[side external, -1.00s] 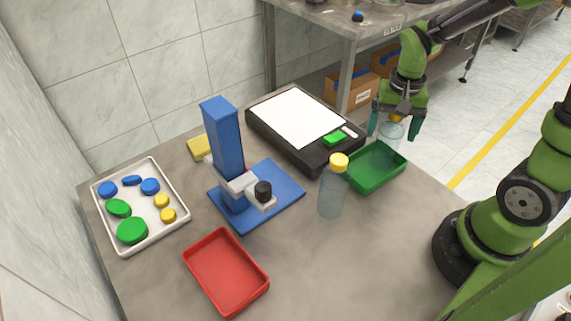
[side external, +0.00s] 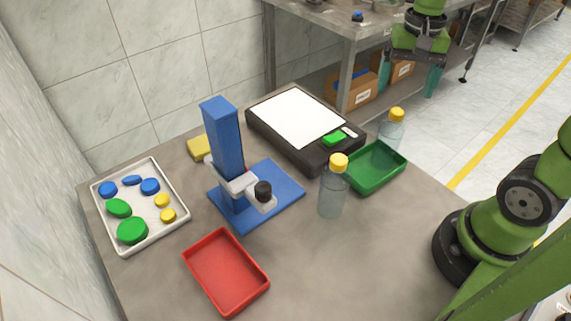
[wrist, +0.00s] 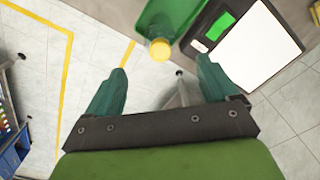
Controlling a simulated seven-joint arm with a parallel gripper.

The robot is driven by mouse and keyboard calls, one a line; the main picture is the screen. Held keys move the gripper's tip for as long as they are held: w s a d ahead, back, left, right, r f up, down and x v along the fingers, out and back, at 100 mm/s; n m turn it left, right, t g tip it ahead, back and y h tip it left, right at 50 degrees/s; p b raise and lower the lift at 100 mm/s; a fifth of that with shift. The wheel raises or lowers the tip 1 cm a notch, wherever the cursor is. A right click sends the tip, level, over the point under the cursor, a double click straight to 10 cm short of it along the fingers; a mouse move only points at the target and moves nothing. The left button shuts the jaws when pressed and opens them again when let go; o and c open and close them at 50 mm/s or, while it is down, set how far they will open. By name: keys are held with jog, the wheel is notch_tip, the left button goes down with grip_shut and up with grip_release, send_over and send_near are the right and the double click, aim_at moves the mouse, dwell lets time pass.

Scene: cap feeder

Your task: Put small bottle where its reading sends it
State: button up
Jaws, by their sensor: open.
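A clear bottle with a yellow cap (side external: 391,133) stands upright at the far rim of the green tray (side external: 399,168); I cannot tell whether its base is in the tray or behind it. It also shows in the wrist view (wrist: 160,49), just beyond my fingertips. A second clear, yellow-capped bottle (side external: 332,194) stands on the table in front of the tray. The black device (side external: 318,151) has a white top and a lit green panel (side external: 334,138); no reading is legible. My gripper (side external: 410,92) is open and empty, above and behind the far bottle; it also shows in the wrist view (wrist: 162,72).
A blue stand (side external: 224,140) with a grey arm and black knob is mid-table. A red tray (side external: 262,295) is empty at the front. A white tray (side external: 126,250) holds blue, green and yellow caps. A yellow block (side external: 199,147) lies behind the stand. The front right tabletop is clear.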

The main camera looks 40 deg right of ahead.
jog(key=shift+s+a+r, duration=0.1)
jog(key=shift+a+r, duration=0.1)
jog(key=shift+r, duration=0.2)
jog(key=s+a+r+n+t+y, duration=0.2)
jog(key=s+a+r+n+t, duration=0.1)
jog(key=a+t, duration=0.4)
jog(key=shift+s+a+n, duration=0.5)
jog(key=shift+s+n, duration=0.3)
jog(key=shift+n, duration=0.5)
